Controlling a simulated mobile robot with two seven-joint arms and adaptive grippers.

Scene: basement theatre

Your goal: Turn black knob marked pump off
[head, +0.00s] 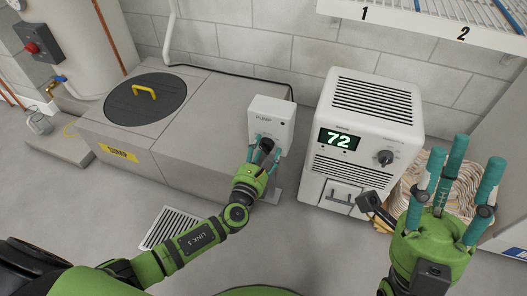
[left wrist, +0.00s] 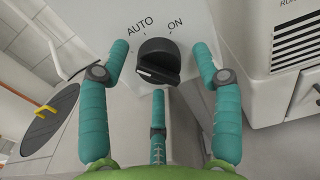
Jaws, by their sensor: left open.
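The white pump box (head: 272,112) stands at the end of the grey sump block, with PUMP on its face. Its black knob (left wrist: 158,60) shows in the left wrist view, below the labels AUTO and ON. A pale mark on the knob lies on its lower left side. No OFF label is visible. My left gripper (head: 265,149) is open in front of the box; in the left wrist view its teal fingers (left wrist: 160,68) stand left, right and below the knob, with gaps visible. My right gripper (head: 457,182) is open and empty at the right, fingers upward.
A white dehumidifier (head: 370,105) reading 72 with its own dial (head: 384,157) stands right of the pump box. The sump lid (head: 145,98) with a yellow handle is at the left. A floor grate (head: 172,228) lies below it. A wire shelf (head: 450,22) overhangs the upper right.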

